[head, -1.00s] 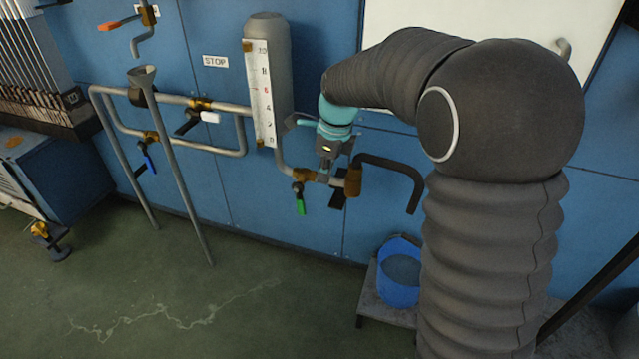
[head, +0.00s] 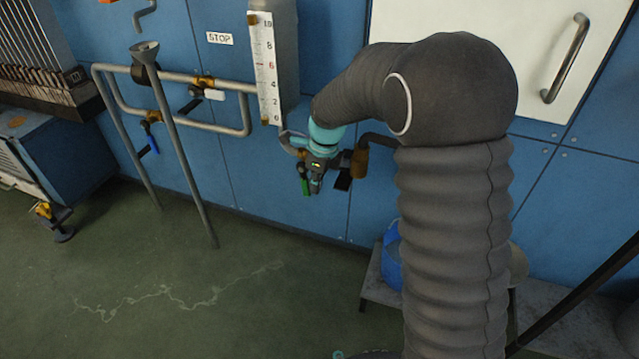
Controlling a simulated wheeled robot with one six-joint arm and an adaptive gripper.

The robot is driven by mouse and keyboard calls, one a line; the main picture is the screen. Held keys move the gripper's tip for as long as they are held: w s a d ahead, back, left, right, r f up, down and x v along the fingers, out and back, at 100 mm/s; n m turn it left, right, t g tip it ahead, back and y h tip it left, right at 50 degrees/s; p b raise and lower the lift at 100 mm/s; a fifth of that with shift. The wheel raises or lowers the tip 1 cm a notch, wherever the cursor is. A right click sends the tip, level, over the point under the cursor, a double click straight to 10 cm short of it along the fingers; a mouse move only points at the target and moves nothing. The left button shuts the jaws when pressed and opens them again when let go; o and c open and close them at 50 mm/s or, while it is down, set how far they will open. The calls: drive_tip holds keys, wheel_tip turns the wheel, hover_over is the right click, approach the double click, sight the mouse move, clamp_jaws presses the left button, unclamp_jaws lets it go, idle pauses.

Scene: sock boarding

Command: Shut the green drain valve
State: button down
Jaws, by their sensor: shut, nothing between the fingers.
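The green drain valve handle (head: 305,183) hangs down from the pipe below the scaled gauge, and only part of it shows. My gripper (head: 314,188) points down just to the right of the green handle, close to it in the picture. Its fingers are shut with nothing visible between them. Whether they touch the handle cannot be told. My wrist and gripper hide the valve body and the pipe around it.
A blue-handled valve (head: 151,140) and a white-handled valve (head: 214,94) sit on pipes to the left. A gauge with a scale (head: 265,70) stands above. A blue bucket (head: 391,262) on a low stand is partly hidden by my arm. Open floor lies at the front left.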

drive_tip(key=shift+w+a+f+p, duration=0.15)
drive_tip(key=shift+w+a+p, duration=0.1)
drive_tip(key=shift+a+p, duration=0.35)
